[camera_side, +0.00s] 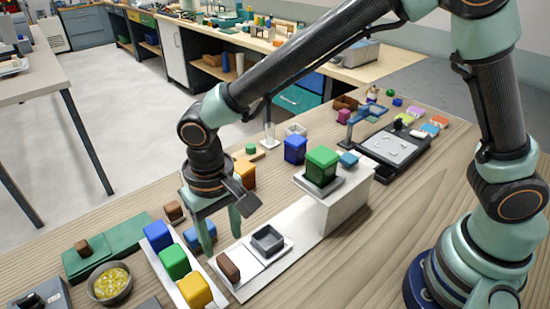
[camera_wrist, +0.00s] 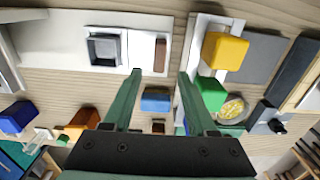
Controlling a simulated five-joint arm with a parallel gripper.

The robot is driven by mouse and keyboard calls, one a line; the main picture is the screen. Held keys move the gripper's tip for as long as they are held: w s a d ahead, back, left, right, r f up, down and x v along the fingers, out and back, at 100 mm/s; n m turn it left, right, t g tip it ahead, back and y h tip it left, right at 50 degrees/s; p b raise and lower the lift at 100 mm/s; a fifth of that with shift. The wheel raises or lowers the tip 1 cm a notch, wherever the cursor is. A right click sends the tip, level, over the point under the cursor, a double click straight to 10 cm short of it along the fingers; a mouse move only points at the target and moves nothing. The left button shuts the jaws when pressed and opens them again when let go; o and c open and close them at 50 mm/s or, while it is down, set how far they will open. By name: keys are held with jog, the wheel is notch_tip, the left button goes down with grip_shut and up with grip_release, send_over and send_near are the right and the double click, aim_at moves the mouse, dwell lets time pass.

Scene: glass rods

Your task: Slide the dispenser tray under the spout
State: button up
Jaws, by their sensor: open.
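A dark grey square open tray (camera_side: 267,240) sits on a white slab, with a brown block (camera_side: 228,267) at the slab's near end. In the wrist view the tray (camera_wrist: 104,48) is left of my fingers and the brown block (camera_wrist: 160,55) is just beyond and between the fingertips. A white housing (camera_side: 342,205) with a green cube (camera_side: 322,165) on top stands at the slab's far end; I cannot make out a distinct spout. My gripper (camera_side: 222,242) is open and empty, pointing down beside the brown block. It also shows in the wrist view (camera_wrist: 160,74).
Left of my gripper in the side view, a white strip holds blue (camera_side: 158,236), green (camera_side: 174,262) and yellow (camera_side: 194,290) cubes. Another blue block (camera_side: 200,235) is close by my fingers. A bowl of yellow bits (camera_side: 109,283) stands farther left. Wood right of the slab is bare.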

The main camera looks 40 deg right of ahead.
aim_at(227, 264)
notch_tip(227, 264, down, 9)
jog(key=shift+r, duration=0.1)
jog(key=shift+c, duration=0.3)
grip_shut()
dwell(1.4)
